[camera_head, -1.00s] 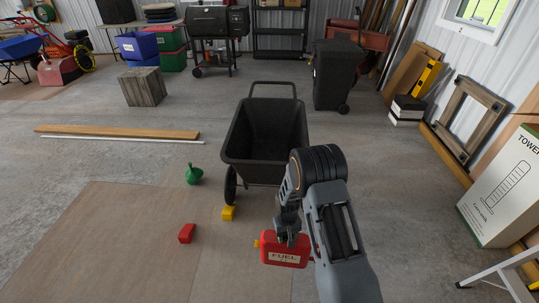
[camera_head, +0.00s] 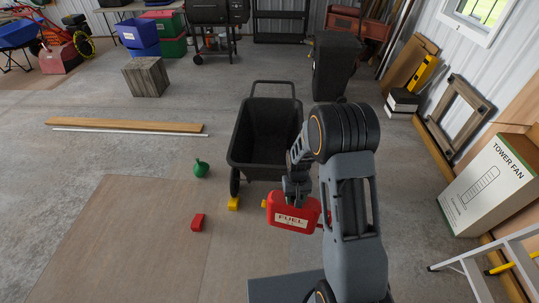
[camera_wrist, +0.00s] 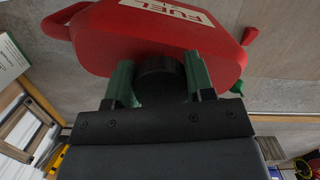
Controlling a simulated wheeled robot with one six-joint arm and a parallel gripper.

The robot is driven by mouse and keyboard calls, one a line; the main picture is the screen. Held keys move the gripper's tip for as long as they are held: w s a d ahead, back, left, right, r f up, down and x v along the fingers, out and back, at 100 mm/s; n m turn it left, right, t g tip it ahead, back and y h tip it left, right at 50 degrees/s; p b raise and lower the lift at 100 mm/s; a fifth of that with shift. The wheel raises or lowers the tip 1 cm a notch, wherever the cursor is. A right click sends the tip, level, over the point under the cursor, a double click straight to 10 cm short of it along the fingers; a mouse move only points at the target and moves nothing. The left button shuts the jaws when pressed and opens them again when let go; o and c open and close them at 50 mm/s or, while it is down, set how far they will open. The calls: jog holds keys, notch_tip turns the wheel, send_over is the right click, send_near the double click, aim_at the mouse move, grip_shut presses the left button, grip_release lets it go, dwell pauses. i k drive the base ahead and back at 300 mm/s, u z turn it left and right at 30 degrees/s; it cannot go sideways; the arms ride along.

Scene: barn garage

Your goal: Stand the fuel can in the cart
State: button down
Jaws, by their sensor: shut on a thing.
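The red fuel can (camera_head: 292,212), with a FUEL label and a yellow spout tip, hangs below my gripper (camera_head: 297,188). In the wrist view the fuel can (camera_wrist: 150,40) fills the top of the picture, and my gripper (camera_wrist: 160,82) is shut on it with a green finger on each side of a dark round part. The black cart (camera_head: 243,145) stands upright just beyond and left of the can. Its tub is open and looks empty. My arm hides the cart's right side, and the can is outside the tub, on the near side.
A yellow block (camera_head: 233,204) lies by the cart's wheel. A red block (camera_head: 198,222) and a green funnel-like item (camera_head: 201,168) lie to the left. A wooden plank (camera_head: 125,125) lies farther back. A tower fan box (camera_head: 487,187) and stepladder (camera_head: 480,262) stand right.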

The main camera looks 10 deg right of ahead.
aim_at(271, 144)
jog(key=z, duration=1)
jog(key=i, duration=5.6)
jog(key=u, duration=3.7)
